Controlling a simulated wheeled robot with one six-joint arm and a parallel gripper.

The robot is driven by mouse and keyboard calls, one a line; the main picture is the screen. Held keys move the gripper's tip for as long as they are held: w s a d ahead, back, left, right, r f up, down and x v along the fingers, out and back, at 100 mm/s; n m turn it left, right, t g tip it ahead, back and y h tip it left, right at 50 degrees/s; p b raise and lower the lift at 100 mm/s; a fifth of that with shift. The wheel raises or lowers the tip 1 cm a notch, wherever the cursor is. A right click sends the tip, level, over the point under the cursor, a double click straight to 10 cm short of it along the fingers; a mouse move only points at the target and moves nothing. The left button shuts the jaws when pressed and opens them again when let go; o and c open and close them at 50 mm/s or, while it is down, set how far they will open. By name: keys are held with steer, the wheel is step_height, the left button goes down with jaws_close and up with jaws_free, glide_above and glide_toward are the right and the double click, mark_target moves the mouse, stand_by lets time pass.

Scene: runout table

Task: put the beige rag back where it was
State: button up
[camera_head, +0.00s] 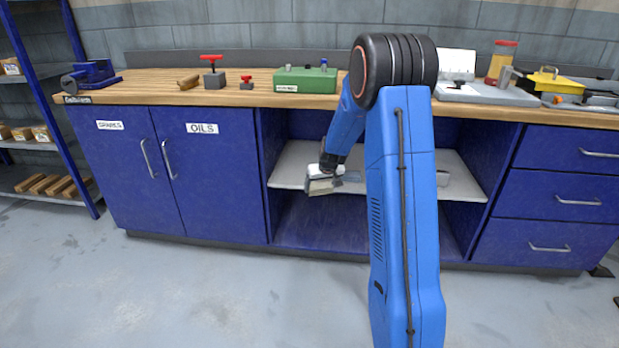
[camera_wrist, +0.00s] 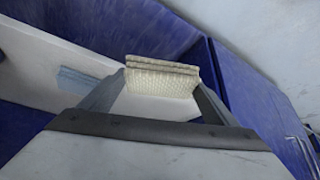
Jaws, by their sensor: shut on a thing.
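The beige rag (camera_wrist: 162,78) is a folded, woven cloth clamped between my fingertips in the wrist view. My gripper (camera_wrist: 158,88) is shut on it, with one finger at each side. In the head view my gripper (camera_head: 323,180) holds the rag (camera_head: 320,187) at the front of the open bay, overlapping the front edge of the pale shelf (camera_head: 290,168). The shelf also shows in the wrist view (camera_wrist: 40,65). I cannot tell how far the rag is above or in front of the shelf.
My arm hides the bay's middle. Closed doors (camera_head: 205,190) flank the bay left, drawers (camera_head: 565,195) right. The worktop (camera_head: 140,83) above carries tools.

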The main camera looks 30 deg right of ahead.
steer(key=shift+d+r, duration=0.15)
steer(key=shift+d, duration=0.2)
steer(key=w+d, duration=0.1)
steer(key=w, duration=0.4)
steer(key=w+d, duration=0.1)
steer(key=w, duration=0.5)
steer(key=w+d, duration=0.2)
steer(key=w, duration=0.4)
steer(key=shift+f, duration=1.75)
steer(key=shift+f, duration=0.15)
